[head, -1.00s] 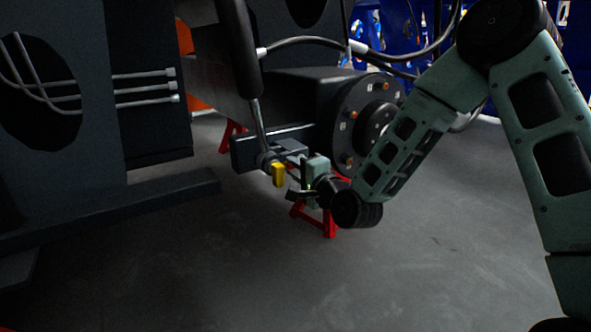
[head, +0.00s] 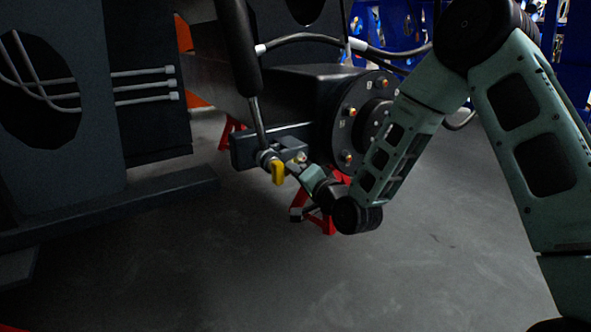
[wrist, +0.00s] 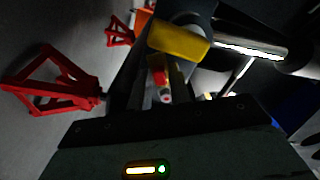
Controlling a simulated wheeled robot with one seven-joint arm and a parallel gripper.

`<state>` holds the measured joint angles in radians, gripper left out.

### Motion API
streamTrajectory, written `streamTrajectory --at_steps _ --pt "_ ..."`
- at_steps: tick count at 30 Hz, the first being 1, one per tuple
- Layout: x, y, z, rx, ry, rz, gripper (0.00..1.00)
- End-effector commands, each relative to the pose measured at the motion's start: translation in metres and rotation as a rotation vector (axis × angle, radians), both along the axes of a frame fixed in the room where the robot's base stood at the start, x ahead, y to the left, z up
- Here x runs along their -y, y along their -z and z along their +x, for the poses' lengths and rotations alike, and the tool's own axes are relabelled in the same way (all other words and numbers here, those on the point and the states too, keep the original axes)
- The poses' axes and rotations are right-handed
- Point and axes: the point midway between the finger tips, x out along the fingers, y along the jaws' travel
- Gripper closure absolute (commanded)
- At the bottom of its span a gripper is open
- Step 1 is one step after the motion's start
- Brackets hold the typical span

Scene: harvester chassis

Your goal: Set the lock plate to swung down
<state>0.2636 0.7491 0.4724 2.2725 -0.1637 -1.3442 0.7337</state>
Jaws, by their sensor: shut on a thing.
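A yellow piece (head: 278,172), which looks like the lock plate, hangs nearly upright at the lower end of the cylinder rod (head: 259,123). It also shows at the top of the wrist view as a tilted yellow slab (wrist: 179,41). My gripper (head: 298,168) is at the rod-end joint, just right of the yellow piece, and is shut on a part there. The contact itself is hidden. In the wrist view a red part with a pale round tip (wrist: 161,80) shows below the yellow slab.
The wheel hub (head: 352,115) with its studs is close behind my wrist. A red stand (head: 325,221) is beneath the gripper. A dark beam (head: 130,200) runs at the left, and hoses (head: 310,39) cross above. The floor in front is clear.

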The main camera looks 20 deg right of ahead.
Motion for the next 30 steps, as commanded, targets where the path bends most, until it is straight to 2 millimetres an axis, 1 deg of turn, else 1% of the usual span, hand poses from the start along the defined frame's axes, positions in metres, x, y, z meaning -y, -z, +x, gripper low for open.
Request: streamTrajectory --at_steps 6,18,24,30 --pt "0.005 0.008 0.001 0.052 0.000 -0.200 1.00" --pt "0.016 0.016 0.004 0.149 -0.001 -0.561 1.00" --pt "0.022 0.018 0.005 0.188 0.000 -0.711 1.00" --pt "0.026 0.019 0.006 0.216 -0.002 -0.816 1.00"
